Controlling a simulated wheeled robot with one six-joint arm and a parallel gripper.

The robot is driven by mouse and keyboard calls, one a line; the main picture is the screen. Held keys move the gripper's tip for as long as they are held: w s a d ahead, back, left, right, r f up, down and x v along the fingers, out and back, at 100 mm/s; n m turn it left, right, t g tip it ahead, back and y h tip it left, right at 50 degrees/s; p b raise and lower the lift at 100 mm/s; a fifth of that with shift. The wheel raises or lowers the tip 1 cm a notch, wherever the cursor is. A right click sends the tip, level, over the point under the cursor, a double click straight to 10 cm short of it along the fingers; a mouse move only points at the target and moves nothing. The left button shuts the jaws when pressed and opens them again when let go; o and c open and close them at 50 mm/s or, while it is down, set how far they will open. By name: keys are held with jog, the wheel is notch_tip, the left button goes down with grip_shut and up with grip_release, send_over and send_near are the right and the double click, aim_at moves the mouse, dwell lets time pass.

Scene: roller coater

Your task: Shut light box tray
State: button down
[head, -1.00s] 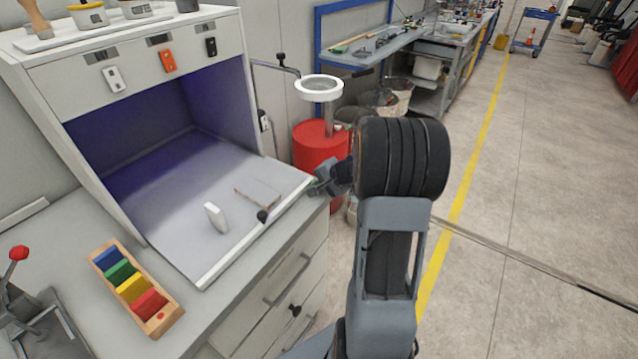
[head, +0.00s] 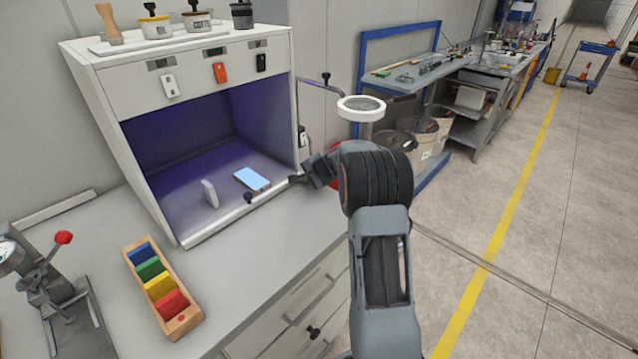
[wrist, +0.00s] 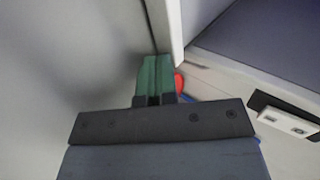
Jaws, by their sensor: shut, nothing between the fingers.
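The light box (head: 194,77) stands on the grey bench, its violet-lit opening facing front. Its tray (head: 222,225) lies pushed in, with the pale front lip about level with the box's side walls; whether a small gap is left I cannot tell. A dark knob (head: 248,196) sits at the tray's front. My gripper (head: 297,179) is at the lip's right end, touching or very close. In the wrist view its green fingers (wrist: 155,76) are shut and empty, beside a white edge.
A wooden holder with coloured blocks (head: 163,287) and a lever device with a red knob (head: 48,270) sit on the bench at left. Jars (head: 197,22) stand on the box. A white ring stand (head: 361,108) is right of the box.

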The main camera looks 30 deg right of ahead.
jog(key=shift+w+a, duration=0.7)
jog(key=shift+w, duration=0.35)
jog(key=shift+r, duration=0.1)
jog(key=shift+w+r, duration=0.1)
jog(key=shift+r, duration=0.05)
jog(key=shift+d, duration=0.1)
